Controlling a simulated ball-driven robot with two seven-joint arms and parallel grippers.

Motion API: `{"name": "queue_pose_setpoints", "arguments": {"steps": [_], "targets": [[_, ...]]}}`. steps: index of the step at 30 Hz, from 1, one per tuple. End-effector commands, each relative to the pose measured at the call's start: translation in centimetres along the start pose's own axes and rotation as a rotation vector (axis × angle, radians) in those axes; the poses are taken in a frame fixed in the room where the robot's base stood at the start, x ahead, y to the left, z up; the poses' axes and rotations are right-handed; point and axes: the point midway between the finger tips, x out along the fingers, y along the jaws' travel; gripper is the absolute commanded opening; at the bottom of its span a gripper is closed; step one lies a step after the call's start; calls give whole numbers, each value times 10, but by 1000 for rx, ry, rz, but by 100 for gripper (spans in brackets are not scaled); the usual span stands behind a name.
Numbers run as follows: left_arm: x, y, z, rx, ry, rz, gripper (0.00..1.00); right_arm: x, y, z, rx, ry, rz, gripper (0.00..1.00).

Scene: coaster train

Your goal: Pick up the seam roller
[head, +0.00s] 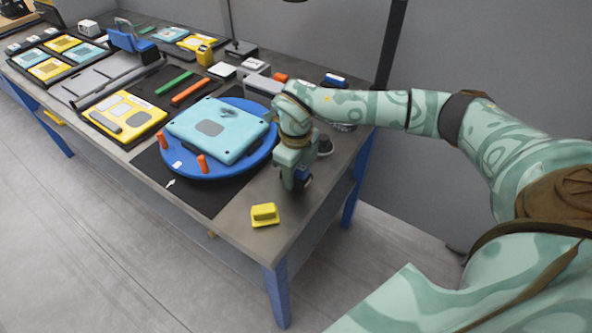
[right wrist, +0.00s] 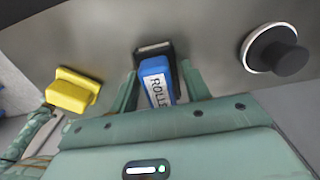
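The seam roller has a blue handle with a white label reading "ROLL" (right wrist: 158,80) and a dark roller end. It is on the grey tabletop, and in the head view only a small blue and dark part of it (head: 302,174) shows beside my right gripper. My right gripper (head: 294,186) points down at it near the table's right end. In the right wrist view its two green fingers (right wrist: 158,82) stand on either side of the handle, with narrow gaps visible, so it looks open around it. My left gripper is not in view.
A yellow block with a grip (head: 264,214) lies near the table's front corner. A dark round knob on a pale base (right wrist: 276,52) stands on the other side. A blue turntable (head: 200,170) carries a light-blue casing (head: 218,130). Panels and tools fill the table's far left.

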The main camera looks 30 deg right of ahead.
Motion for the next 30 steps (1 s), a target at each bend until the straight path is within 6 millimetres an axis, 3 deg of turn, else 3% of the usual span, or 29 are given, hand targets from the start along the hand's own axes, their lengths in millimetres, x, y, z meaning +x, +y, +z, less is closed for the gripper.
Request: {"name": "queue_pose_setpoints", "arguments": {"steps": [1, 4, 14, 21, 30], "targets": [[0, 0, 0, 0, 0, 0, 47, 0, 0, 0, 0, 0, 0, 33], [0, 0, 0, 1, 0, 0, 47, 0, 0, 0, 0, 0, 0, 5], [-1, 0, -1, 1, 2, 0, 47, -4, 0, 0, 0, -2, 0, 5], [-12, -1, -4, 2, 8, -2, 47, -38, -1, 1, 0, -6, -3, 5], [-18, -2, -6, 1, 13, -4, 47, -102, 31, 62, -3, -5, 0, 5]]}}
